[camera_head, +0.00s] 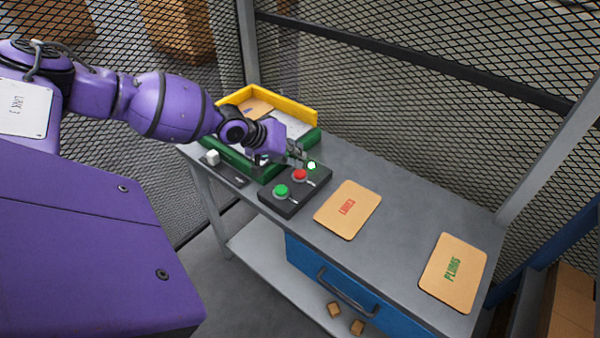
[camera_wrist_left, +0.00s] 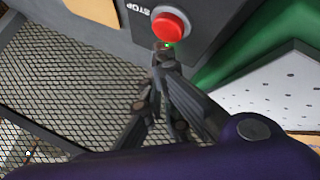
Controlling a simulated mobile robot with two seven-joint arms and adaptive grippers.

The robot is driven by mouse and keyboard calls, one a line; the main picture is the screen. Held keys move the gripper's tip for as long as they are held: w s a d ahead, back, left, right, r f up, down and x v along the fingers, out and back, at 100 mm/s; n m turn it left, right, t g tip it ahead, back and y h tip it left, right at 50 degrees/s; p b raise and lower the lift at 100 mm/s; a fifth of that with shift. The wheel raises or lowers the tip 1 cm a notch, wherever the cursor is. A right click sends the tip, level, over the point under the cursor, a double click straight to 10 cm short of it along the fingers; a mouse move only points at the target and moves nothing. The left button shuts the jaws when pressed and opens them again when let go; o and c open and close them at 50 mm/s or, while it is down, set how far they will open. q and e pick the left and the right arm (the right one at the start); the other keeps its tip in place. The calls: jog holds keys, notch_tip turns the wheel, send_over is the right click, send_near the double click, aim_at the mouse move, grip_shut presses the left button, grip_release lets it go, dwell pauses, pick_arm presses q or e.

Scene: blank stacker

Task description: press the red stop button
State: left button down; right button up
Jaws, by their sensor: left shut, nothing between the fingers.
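The red stop button (camera_head: 299,174) sits on a dark control box (camera_head: 293,207), beside a green button (camera_head: 282,190). In the left wrist view the red button (camera_wrist_left: 170,24) stands beside the word STOP, with its dome uncovered. My left gripper (camera_head: 300,160) comes in from the left and is shut and empty, close to the far side of the red button. In the left wrist view its fingertips (camera_wrist_left: 163,56) are just below the button's rim; I cannot tell whether they touch it. My right gripper is not in view.
A green-walled tray with a yellow back (camera_head: 300,108) stands left of the box. Two labelled cardboard pieces (camera_head: 347,229) (camera_head: 453,291) lie on the grey bench (camera_head: 400,222) to the right. Mesh fencing (camera_head: 420,110) stands behind.

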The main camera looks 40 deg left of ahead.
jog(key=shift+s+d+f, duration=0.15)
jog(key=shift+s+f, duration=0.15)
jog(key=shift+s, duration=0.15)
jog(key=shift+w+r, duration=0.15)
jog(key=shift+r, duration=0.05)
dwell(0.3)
pick_arm(q)
jog(key=shift+f, duration=0.1)
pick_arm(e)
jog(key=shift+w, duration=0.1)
pick_arm(q)
jog(key=shift+f, duration=0.35)
jog(key=shift+f, duration=0.55)
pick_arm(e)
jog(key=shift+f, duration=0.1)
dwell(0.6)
pick_arm(q)
jog(key=shift+r, duration=1)
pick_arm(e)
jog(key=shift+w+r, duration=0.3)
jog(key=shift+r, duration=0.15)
